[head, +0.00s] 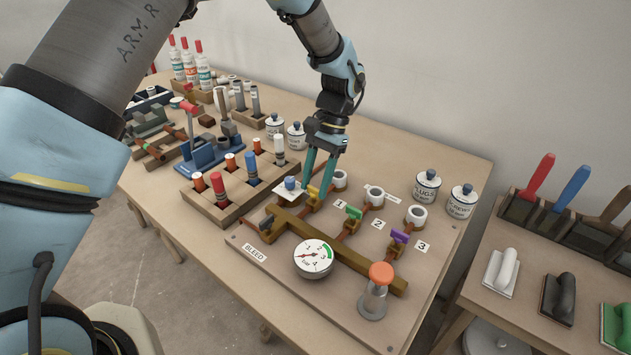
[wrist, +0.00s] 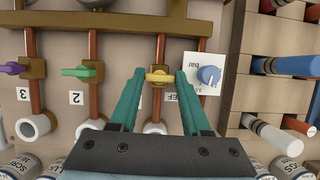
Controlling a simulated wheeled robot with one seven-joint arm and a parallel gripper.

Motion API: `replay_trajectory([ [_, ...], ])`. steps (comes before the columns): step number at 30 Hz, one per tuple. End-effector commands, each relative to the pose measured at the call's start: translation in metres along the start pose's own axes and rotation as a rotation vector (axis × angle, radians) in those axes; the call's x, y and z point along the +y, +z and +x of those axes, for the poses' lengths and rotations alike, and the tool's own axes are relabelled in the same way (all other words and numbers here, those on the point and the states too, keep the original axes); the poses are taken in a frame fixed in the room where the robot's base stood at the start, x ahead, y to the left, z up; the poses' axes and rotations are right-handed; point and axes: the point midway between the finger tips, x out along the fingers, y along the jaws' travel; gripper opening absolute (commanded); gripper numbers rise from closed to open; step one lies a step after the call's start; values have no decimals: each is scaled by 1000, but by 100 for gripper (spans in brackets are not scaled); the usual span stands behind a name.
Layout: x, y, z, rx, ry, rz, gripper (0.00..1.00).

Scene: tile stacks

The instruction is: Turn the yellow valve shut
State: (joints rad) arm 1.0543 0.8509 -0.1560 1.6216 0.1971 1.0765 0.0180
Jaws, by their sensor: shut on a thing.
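The yellow valve (head: 313,192) is on the leftmost of three copper branch pipes on the board in the head view. In the wrist view its yellow handle (wrist: 159,76) lies crosswise to its pipe. My gripper (head: 316,187) reaches down over it from above. In the wrist view the teal fingers of my gripper (wrist: 160,77) stand on both sides of the handle, shut on its ends. The lower part of the valve is partly hidden by the fingers in the head view.
A green valve (head: 354,212) and a purple valve (head: 400,237) stand to the right. A blue knob (wrist: 208,75) on a white card sits close beside one finger. A pressure gauge (head: 313,258) and an orange-topped part (head: 381,273) stand in front. A wooden rack (head: 232,210) is left.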

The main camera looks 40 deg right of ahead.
Motion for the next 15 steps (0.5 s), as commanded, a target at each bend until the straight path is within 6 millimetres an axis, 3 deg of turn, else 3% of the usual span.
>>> replay_trajectory([
  [9, 0, 0, 0, 0, -2, 3, 0],
  [10, 0, 0, 0, 0, -2, 3, 50],
  [15, 0, 0, 0, 0, -1, 2, 69],
])
